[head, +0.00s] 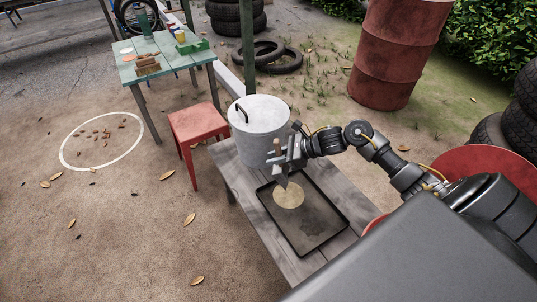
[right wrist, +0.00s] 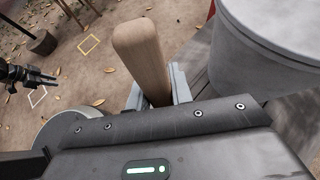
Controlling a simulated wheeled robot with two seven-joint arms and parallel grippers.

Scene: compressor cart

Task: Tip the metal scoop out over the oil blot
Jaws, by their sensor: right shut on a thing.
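My right gripper (head: 283,156) is shut on the wooden handle of the metal scoop (head: 282,180). The handle stands up between the fingers in the right wrist view (right wrist: 145,55). The scoop's grey metal part hangs below the gripper, over a pale tan round patch (head: 290,198) in a dark shallow tray (head: 319,233). Darker staining shows on the tray floor beside the patch; I cannot tell which of these is the oil blot. The scoop's contents are hidden. What looks like my left gripper (right wrist: 35,76) shows small at the left of the right wrist view, its opening unclear.
A large grey lidded pot (head: 262,133) stands on the wooden bench (head: 235,178) just behind the gripper. A red stool (head: 198,122) and a green table (head: 165,55) stand beyond. A white ring (head: 66,140) with brown bits lies on the ground at left.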

